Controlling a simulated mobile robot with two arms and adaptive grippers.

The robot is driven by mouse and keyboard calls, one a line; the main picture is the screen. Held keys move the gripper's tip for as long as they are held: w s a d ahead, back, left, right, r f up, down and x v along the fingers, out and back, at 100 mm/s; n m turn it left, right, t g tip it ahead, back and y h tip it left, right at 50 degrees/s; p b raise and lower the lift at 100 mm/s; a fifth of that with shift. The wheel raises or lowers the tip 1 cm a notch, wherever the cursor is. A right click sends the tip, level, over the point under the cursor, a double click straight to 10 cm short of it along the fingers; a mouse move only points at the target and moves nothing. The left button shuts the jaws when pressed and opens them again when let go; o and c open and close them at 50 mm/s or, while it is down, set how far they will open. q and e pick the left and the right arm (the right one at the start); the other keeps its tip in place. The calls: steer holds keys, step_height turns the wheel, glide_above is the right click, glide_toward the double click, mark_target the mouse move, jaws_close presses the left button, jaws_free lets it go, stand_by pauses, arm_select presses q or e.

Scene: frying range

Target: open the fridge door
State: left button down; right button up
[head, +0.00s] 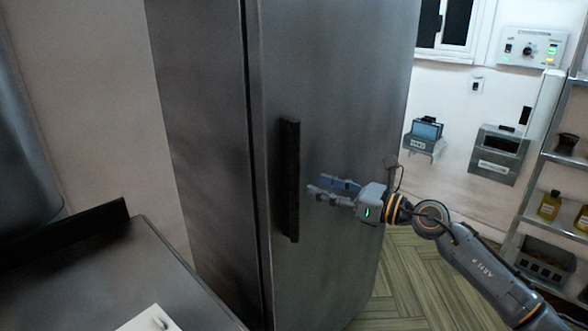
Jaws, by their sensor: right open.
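The fridge is a tall, dark grey metal cabinet in the middle of the head view. Its door (340,90) faces right and looks shut against the body. A long black vertical handle (290,180) sits near the door's left edge. My right gripper (322,188) is just to the right of the handle, at about the middle of its height, with its fingers pointing left at it. The fingers are open with nothing between them. A small gap shows between the fingertips and the handle. My left gripper is not in view.
A dark counter (160,262) with a raised edge stands at the lower left, close to the fridge. A shelf rack (541,170) with bottles stands at the right. Wall boxes and a control panel (532,48) hang on the back wall. Wooden floor (405,275) shows right of the fridge.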

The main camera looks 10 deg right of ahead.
mark_target(299, 178)
steer(key=p+x, duration=0.1)
steer(key=x, duration=0.5)
steer(key=shift+w+a+p, duration=0.25)
steer(key=shift+p, duration=0.1)
steer(key=shift+w+a+f, duration=0.1)
steer(key=shift+w+a, duration=0.45)
steer(key=shift+c, duration=0.3)
jaws_close()
